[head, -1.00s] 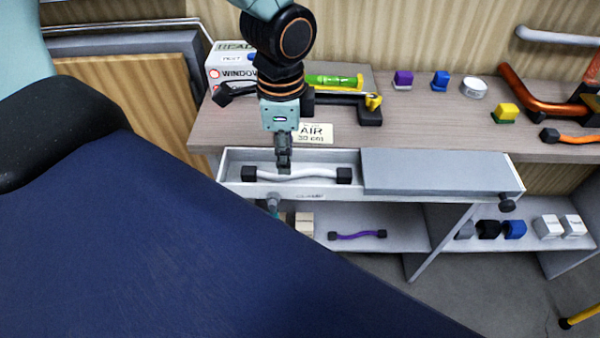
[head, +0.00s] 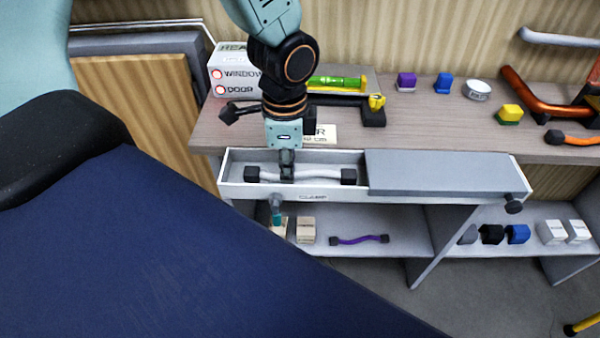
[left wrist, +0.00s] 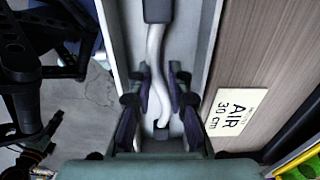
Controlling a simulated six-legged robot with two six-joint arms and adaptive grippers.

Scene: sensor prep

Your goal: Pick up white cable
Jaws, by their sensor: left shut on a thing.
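The white cable (head: 318,175) is wavy, with a black block at each end. It lies along the open left part of a white tray-like compartment (head: 340,195) at the workbench's front edge. My left gripper (head: 287,172) points down into the compartment and is shut on the cable near its middle. In the left wrist view the cable (left wrist: 156,70) runs between my two fingers (left wrist: 160,88), with one black end block at the top and the other partly hidden near the gripper. My right gripper is not in view.
A grey lid (head: 440,175) covers the compartment's right part. Behind stand a green level (head: 335,83), an AIR card (head: 325,133), a white box (head: 232,75) and small coloured blocks. A purple cable (head: 360,239) and small boxes (head: 305,230) sit on the lower shelf.

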